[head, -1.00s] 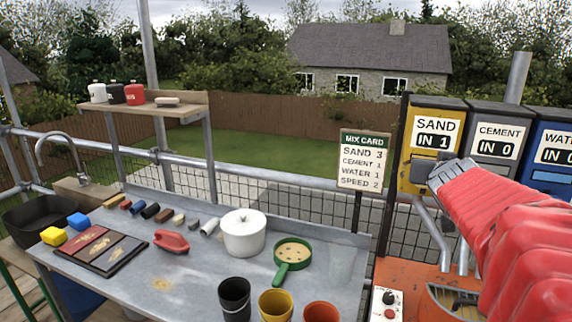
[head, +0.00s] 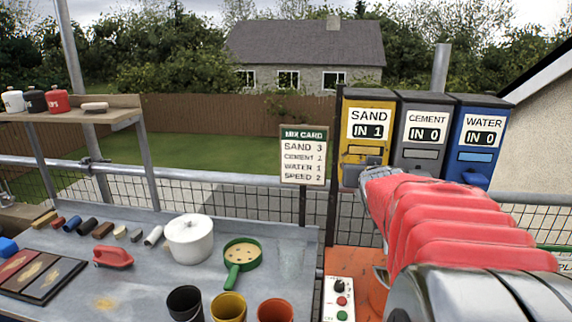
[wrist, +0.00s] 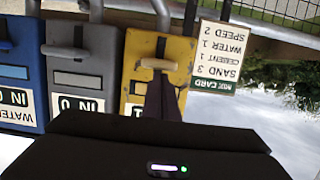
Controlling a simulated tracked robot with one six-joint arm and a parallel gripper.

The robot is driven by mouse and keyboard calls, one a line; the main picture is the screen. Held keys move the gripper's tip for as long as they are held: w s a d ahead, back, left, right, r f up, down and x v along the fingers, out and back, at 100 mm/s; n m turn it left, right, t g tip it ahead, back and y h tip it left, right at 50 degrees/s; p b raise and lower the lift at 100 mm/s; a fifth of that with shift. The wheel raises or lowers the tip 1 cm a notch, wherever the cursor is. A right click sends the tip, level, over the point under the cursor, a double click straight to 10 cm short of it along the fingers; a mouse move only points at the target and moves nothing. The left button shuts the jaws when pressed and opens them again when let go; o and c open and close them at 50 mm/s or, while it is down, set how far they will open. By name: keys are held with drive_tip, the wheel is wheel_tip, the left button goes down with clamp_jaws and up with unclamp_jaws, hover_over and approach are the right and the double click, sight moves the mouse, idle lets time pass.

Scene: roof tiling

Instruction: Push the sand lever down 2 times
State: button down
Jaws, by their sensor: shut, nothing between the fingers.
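The yellow sand dispenser (head: 367,105) stands at the right in the head view, and its counter reads "IN 1". In the upside-down wrist view, the sand dispenser (wrist: 178,50) shows its pale lever (wrist: 158,64) sticking out of the front. My gripper (wrist: 162,85) is shut and empty. Its dark fingers reach right up to the lever, on the dispenser's label side; I cannot tell whether they touch it. In the head view my gripper (head: 356,177) is at the dispenser's lower front and hides the lever there.
The grey cement dispenser (head: 421,105) and blue water dispenser (head: 482,112) stand close beside it, both reading "IN 0". The mix card (head: 303,155) reads sand 3, cement 1, water 1, speed 2. A workbench (head: 130,270) with pots and tools is at the left.

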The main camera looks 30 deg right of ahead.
drive_tip(key=shift+s+f, duration=0.1)
idle(0.3)
drive_tip(key=shift+f, duration=1.95)
drive_tip(key=shift+s, duration=0.1)
